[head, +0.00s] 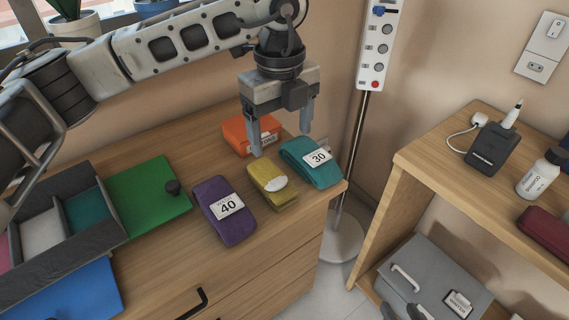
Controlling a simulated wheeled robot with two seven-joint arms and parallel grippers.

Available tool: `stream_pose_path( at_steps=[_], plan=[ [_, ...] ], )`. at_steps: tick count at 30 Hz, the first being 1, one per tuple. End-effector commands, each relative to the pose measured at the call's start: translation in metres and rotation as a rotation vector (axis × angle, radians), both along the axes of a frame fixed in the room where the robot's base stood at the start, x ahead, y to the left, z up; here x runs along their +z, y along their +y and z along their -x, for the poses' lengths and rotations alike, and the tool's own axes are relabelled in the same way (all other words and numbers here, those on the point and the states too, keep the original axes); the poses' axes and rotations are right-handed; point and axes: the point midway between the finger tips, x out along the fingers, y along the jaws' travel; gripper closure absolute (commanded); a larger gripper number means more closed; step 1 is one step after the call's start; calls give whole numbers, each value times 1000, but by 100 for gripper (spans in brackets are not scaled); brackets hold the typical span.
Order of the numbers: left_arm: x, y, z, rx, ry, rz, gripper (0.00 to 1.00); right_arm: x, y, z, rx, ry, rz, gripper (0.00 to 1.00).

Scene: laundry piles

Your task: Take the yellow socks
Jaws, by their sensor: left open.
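The yellow socks (268,187) lie folded on the wooden dresser top, with a white label partly showing on top. My left gripper (281,143) is above and just behind the yellow socks, fingers pointing down. It is open, and nothing shows between its fingers. One finger is near the far end of the yellow socks; I cannot tell whether it touches. The other finger is to the right, over the teal socks. My right gripper is not clearly shown; only dark parts at the bottom edge, lower right, may be part of it.
Purple socks (227,213) labelled 40 lie left of the yellow ones, teal socks (312,163) labelled 30 lie right, and an orange item (236,132) lies behind. A divided grey box (110,205) and green panel (147,198) are at left. A wooden shelf (450,170) stands at right.

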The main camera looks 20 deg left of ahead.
Motion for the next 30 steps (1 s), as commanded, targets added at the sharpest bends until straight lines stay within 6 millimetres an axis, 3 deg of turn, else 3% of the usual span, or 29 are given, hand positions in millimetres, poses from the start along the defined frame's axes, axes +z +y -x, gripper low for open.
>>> stream_pose_path(
  at_steps=[5,15,23,30],
  plan=[
    [-21,6,-2,20,-5,-26,22,-2,0,3,0,7,0,64],
    [-89,5,-1,15,-5,-20,22,-5,0,7,-1,20,2,64],
    [-109,5,-2,15,-6,-19,22,-4,0,6,0,18,4,64],
    [-143,6,-5,14,-6,-19,22,-1,-1,2,1,9,9,64]
  ],
)
